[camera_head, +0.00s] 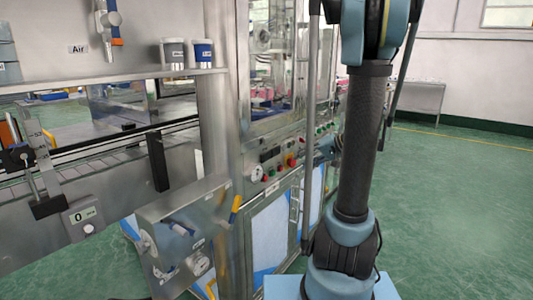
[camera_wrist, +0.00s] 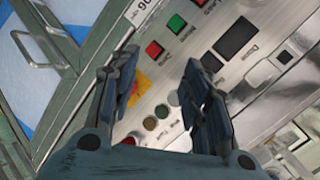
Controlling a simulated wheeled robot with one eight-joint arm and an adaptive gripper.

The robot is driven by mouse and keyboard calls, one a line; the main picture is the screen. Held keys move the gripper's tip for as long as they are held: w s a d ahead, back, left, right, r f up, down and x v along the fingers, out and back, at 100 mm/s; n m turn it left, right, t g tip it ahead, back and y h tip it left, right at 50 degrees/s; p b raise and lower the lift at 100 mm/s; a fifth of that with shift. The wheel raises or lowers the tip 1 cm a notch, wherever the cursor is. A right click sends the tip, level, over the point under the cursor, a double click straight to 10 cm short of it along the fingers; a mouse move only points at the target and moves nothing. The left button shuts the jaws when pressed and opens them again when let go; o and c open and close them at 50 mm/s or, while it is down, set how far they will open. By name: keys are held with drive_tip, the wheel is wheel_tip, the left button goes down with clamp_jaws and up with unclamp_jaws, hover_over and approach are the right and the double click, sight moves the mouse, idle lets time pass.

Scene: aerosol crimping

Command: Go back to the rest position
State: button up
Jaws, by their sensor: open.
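My gripper (camera_wrist: 160,85) shows in the wrist view with its two dark fingers spread apart and nothing between them. Beyond the fingers is a metal control panel (camera_wrist: 225,55) with red and green buttons, dark switches and a yellow-and-red knob partly behind the left finger. I cannot tell the exact gap to the panel. In the head view the same machine's panel (camera_head: 275,162) stands left of my arm. My gripper is not clearly seen in the head view, where my arm's column hides part of the machine.
A steel conveyor (camera_head: 90,170) and a shelf (camera_head: 120,78) with two containers (camera_head: 188,53) lie to the left. A blue-panelled cabinet door (camera_head: 272,235) sits below the controls. The green floor (camera_head: 460,200) on the right is open, with a table (camera_head: 420,98) by the far wall.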

drive_tip(key=s+a+f+g+h, duration=0.1)
drive_tip(key=s+f+h, duration=0.1)
drive_tip(key=s, duration=0.5)
drive_tip(key=s+a+f+g+h, duration=0.1)
drive_tip(key=s+f+g+h, duration=0.15)
drive_tip(key=s, duration=0.55)
drive_tip(key=s+d+f+h, duration=0.2)
drive_tip(key=s+d, duration=0.1)
drive_tip(key=s, duration=0.2)
drive_tip(key=s+d+f+n+h, duration=0.1)
drive_tip(key=s+d+f+h, duration=0.1)
drive_tip(key=s, duration=0.4)
drive_tip(key=shift+s+d+f+h, duration=0.15)
drive_tip(key=shift+d+f+h, duration=0.25)
drive_tip(key=shift+f+h, duration=0.25)
drive_tip(key=shift+r, duration=0.1)
